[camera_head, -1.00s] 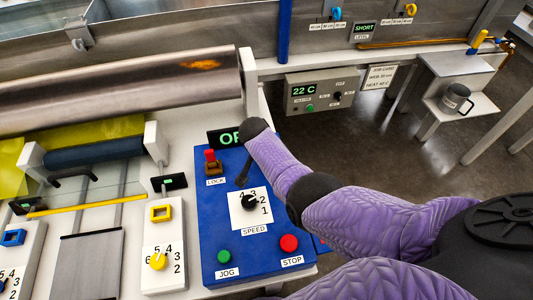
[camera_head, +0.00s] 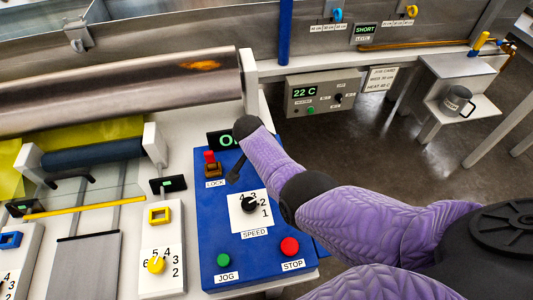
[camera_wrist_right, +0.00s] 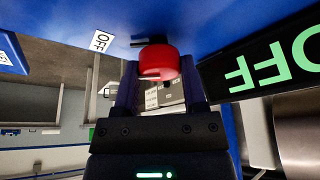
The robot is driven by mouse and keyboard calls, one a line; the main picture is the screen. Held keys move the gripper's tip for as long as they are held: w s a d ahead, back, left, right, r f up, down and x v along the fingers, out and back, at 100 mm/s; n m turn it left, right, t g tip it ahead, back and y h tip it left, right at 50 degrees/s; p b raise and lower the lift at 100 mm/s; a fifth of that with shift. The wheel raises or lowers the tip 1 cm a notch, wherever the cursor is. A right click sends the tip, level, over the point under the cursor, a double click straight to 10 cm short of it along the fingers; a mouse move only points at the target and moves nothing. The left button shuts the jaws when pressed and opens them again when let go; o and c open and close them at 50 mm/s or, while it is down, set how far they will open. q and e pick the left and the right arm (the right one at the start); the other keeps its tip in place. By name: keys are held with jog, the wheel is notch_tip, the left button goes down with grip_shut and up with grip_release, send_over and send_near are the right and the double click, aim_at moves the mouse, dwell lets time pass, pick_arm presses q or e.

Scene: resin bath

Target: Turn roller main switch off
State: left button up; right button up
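The roller main switch is a red knob (camera_wrist_right: 158,62) on the blue panel. The right wrist view shows it between the fingertips of my right gripper (camera_wrist_right: 159,74), which appear to touch it on both sides. A small OFF label (camera_wrist_right: 100,42) is beside it. The display (camera_wrist_right: 268,68) by the knob reads OFF in green, upside down in this view. My left gripper is not in view.
The blue control panel (camera_head: 215,215) carries a red LOCK lever (camera_head: 209,157), a black SPEED dial (camera_head: 249,204), a green JOG button (camera_head: 223,260) and a red STOP button (camera_head: 289,246). A heater box (camera_head: 319,94) reads 22 C. A steel roller (camera_head: 120,92) lies at the left.

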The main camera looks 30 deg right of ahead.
jog(key=o, duration=0.4)
jog(key=shift+o, duration=0.2)
jog(key=p+v, duration=0.6)
jog(key=v, duration=0.4)
jog(key=shift+p, duration=0.35)
jog(key=shift+w, duration=0.1)
